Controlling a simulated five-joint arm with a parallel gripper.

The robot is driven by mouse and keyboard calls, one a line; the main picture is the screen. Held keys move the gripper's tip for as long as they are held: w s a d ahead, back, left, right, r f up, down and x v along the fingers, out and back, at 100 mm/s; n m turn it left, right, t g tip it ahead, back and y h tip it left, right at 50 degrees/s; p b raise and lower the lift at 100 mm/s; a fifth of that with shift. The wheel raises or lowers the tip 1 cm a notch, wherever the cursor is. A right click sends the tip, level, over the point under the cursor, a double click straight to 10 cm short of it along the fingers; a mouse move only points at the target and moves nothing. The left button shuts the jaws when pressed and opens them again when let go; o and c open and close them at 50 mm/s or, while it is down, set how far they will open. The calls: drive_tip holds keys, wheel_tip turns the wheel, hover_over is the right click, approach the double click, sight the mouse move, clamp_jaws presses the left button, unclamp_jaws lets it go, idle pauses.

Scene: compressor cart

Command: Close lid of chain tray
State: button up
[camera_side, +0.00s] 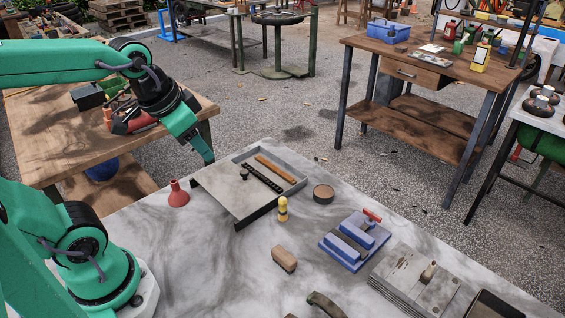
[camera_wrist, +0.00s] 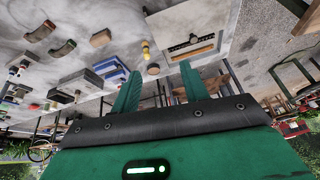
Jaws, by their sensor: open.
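The chain tray (camera_side: 299,168) is a shallow grey tray on the marble-patterned table. A dark chain (camera_side: 263,180) and a brown bar (camera_side: 274,167) lie in its uncovered part. The flat grey lid (camera_side: 228,195), with a small dark knob (camera_side: 244,174), lies off to the left of that part, leaving it open. The tray also shows in the wrist view (camera_wrist: 208,49), with its lid (camera_wrist: 200,15) above it. My gripper (camera_side: 209,160) is empty, above and beyond the lid's left end, apart from it. Its spread fingers show in the wrist view (camera_wrist: 159,74).
A red funnel (camera_side: 178,196) stands left of the lid. A yellow figure-like piece (camera_side: 282,209) and a round brown container (camera_side: 323,194) stand close to the tray. A blue fixture (camera_side: 352,243) and a tan block (camera_side: 285,259) lie nearer the front.

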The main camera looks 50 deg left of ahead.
drive_tip(key=w+a+f+m+g, duration=0.2)
drive_tip(key=w+a+f+m, duration=0.15)
drive_tip(key=w, duration=0.55)
drive_tip(key=m+g, duration=0.3)
drive_tip(key=m, duration=0.1)
hover_over(245, 171)
wheel_tip(245, 171, down, 9)
drive_tip(key=shift+r, duration=0.15)
drive_tip(key=shift+s+f, duration=0.1)
drive_tip(key=shift+f, duration=3.8)
drive_tip(key=shift+c, duration=0.5)
clamp_jaws()
